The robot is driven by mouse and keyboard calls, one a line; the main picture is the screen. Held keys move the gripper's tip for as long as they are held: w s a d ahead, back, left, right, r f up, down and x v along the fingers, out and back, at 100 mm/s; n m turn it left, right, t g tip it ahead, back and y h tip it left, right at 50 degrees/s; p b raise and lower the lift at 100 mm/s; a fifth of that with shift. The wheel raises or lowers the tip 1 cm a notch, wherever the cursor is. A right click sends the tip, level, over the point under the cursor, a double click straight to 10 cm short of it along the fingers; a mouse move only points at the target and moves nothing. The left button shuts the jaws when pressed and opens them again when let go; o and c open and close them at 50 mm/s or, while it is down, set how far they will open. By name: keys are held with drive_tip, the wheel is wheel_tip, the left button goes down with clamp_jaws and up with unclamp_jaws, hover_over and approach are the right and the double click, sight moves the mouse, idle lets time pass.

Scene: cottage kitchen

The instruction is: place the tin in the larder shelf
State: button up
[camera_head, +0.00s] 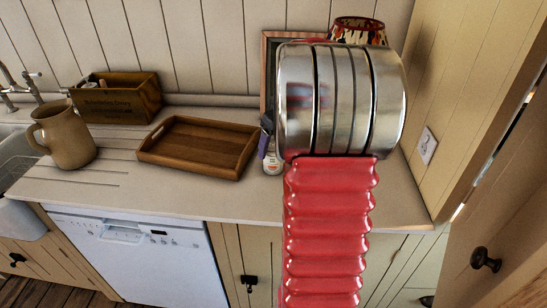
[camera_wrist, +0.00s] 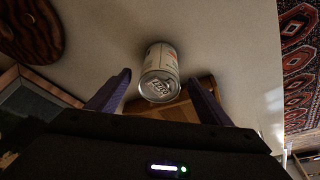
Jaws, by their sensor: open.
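The tin (camera_wrist: 160,72) is a small can with a pale printed label and a metal end. In the wrist view it sits between the two dark purple fingertips of my gripper (camera_wrist: 158,77), with gaps showing on both sides. My gripper is open. In the head view the tin (camera_head: 272,163) stands on the worktop, partly hidden by my red and silver arm. One purple finger shows just left of the arm, close to the tin; the rest of the gripper is hidden. I cannot make out the larder shelf in either view.
A wooden tray (camera_head: 198,146) lies left of the tin, with a brown jug (camera_head: 62,136) and a wooden crate (camera_head: 120,98) further left. A framed panel (camera_head: 268,48) and a patterned pot (camera_head: 358,30) stand behind my arm. A cupboard door (camera_head: 497,225) is at right.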

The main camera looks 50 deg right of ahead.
sight(271, 158)
drive_tip(key=shift+x, duration=1.2)
drive_tip(key=shift+f, duration=0.1)
drive_tip(key=shift+w+x, duration=0.2)
drive_tip(key=shift+x, duration=2.35)
drive_tip(key=shift+c, duration=0.2)
drive_tip(key=c, duration=1.5)
wheel_tip(271, 158, up, 10)
drive_tip(key=shift+r, duration=0.15)
